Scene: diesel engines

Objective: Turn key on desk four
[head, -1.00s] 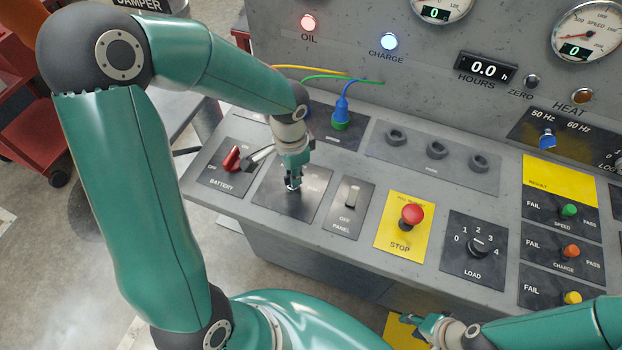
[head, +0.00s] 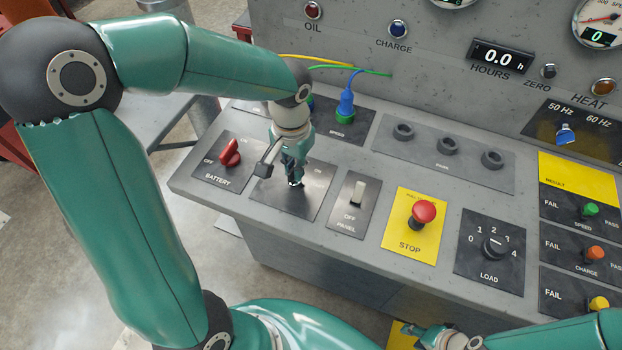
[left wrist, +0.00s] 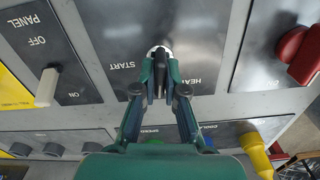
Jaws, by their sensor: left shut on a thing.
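The key switch's dark plate (head: 268,192) lies on the sloping desk between the battery switch and the panel switch. It also shows in the left wrist view (left wrist: 120,62), with the words START and HEAT. My left gripper (head: 295,178) points down at this plate. In the left wrist view its fingers (left wrist: 160,78) are shut on the dark key (left wrist: 159,60), which sits in a pale round lock. The fingers hide much of the key. My right gripper (head: 408,330) is low at the bottom edge, away from the key; its jaws are too small to read.
The red battery switch (head: 230,153) is to the left of the key plate, and the panel switch (head: 357,193) to the right. The red stop button (head: 423,212) and the load knob (head: 493,247) are further right. A blue plug (head: 346,103) with cables stands behind.

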